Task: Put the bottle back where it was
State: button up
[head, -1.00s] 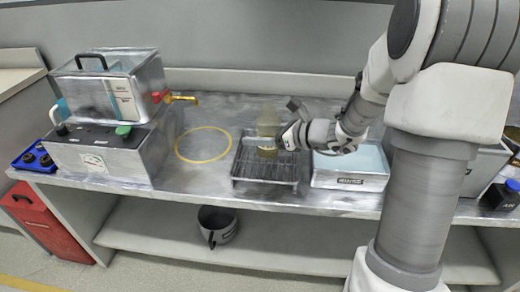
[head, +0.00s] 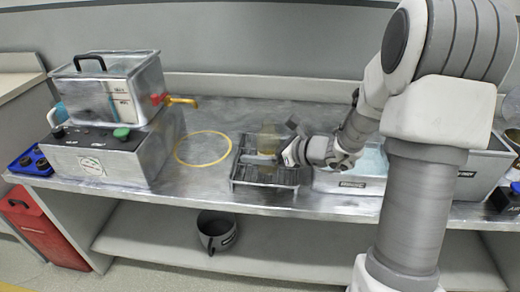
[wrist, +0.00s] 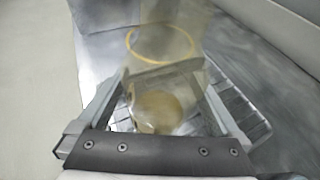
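The bottle (head: 268,133) is see-through with a yellowish tint. It stands upright on the dark wire rack (head: 238,180) in the middle of the bench. My gripper (head: 262,159) reaches in from the right, low down, with a finger across the bottle's lower part. In the wrist view the bottle (wrist: 165,95) lies between the two fingers of my gripper (wrist: 163,85), one on each side. The fingers look spread, and I cannot make out firm contact. A yellow ring (head: 178,150) lies flat on the bench left of the rack; it also shows through the bottle in the wrist view.
A metal box with a tank and tap (head: 120,85) stands at the left. A pale-blue water bath (head: 350,184) is close to the right of the rack, under my arm. The bench around the ring is clear. A dark pot (head: 217,231) sits on the lower shelf.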

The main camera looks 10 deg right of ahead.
jog(key=shift+s+d+r+p, duration=0.2)
jog(key=shift+d+r+p, duration=0.05)
jog(key=shift+r+p, duration=0.1)
jog(key=p+v, duration=0.2)
jog(key=v, duration=0.9)
jog(key=shift+p, duration=0.4)
jog(key=shift+s, duration=0.1)
